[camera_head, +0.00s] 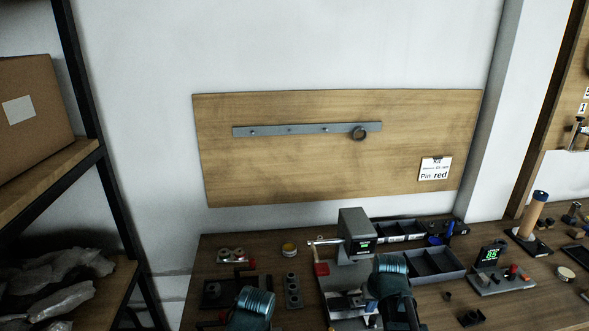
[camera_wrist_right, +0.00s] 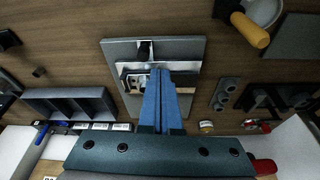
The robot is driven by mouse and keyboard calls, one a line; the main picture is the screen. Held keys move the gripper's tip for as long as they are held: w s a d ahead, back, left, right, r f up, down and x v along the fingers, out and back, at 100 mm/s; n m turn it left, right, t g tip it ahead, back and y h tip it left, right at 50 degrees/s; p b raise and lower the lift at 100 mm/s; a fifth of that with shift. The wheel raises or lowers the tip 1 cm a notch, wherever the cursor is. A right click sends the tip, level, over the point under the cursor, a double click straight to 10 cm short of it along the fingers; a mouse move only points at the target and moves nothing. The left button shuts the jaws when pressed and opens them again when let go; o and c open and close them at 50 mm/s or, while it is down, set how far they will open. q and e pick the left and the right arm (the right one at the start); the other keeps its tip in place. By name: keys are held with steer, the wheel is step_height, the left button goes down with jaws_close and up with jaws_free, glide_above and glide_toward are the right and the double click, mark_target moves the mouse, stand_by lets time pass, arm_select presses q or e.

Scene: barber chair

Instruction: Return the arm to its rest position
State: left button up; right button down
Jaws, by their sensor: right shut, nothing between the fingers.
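My right arm (camera_head: 392,285) rises from the bottom edge in the head view, right of centre, as a teal and black link over the bench. In the right wrist view, my right gripper (camera_wrist_right: 160,76) shows two blue fingers pressed together with nothing between them. They point over the grey base plate (camera_wrist_right: 188,48) of a device; I cannot tell whether they touch it. My left arm (camera_head: 252,304) shows as a teal link at the bottom left of the head view; its fingers are not visible.
A shelf (camera_head: 75,170) stands left.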

steer(key=s+a+n+g, duration=0.1)
steer(key=s+a+n, duration=0.1)
steer(key=s+a, duration=0.4)
steer(key=s+a+n+g+h, duration=0.1)
steer(key=s+a, duration=0.6)
steer(key=a, duration=0.7)
steer(key=shift+s+a+f+n+g, duration=0.25)
steer(key=shift+a+f+n+g, duration=0.1)
steer(key=shift+n+g, duration=0.5)
